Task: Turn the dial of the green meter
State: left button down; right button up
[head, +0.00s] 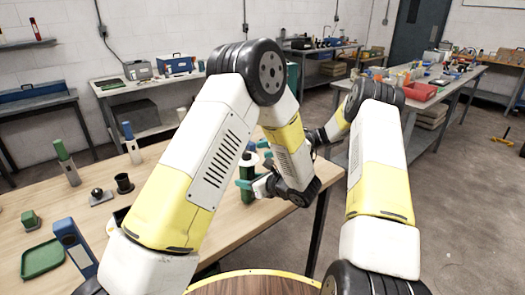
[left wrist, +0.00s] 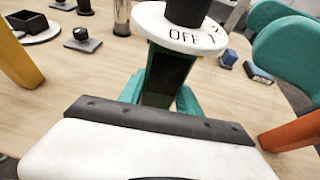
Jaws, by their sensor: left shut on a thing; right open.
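The green meter (head: 248,187) stands upright on the wooden table, partly hidden behind my left arm. In the left wrist view its dark green post (left wrist: 165,78) carries a white dial plate (left wrist: 180,28) marked "OFF 1 2" with a black knob (left wrist: 187,10) on top. My left gripper (head: 254,176) is shut on the meter's post below the dial, with a teal finger on either side. My right gripper shows as large teal finger parts (left wrist: 285,45) right of the dial in the left wrist view, apart from the knob. It is open. My left arm hides most of it in the head view.
The table's right edge is close to the meter. Workbenches line the back.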

aim_at(247, 155)
jog(key=a+m+t, duration=0.1)
jog(key=a+t, duration=0.1)
jog(key=a, duration=0.1)
jog(key=s+a+m+t, duration=0.1)
jog(key=a, duration=0.2)
jog(key=s+a+m+t, duration=0.1)
jog(key=a+t, duration=0.1)
jog(key=a, duration=0.2)
jog(key=shift+s+r+m+t+y, duration=0.1)
jog(key=shift+s+m+t+y, duration=0.05)
jog(key=shift+m+t+y, duration=0.2)
dwell(0.4)
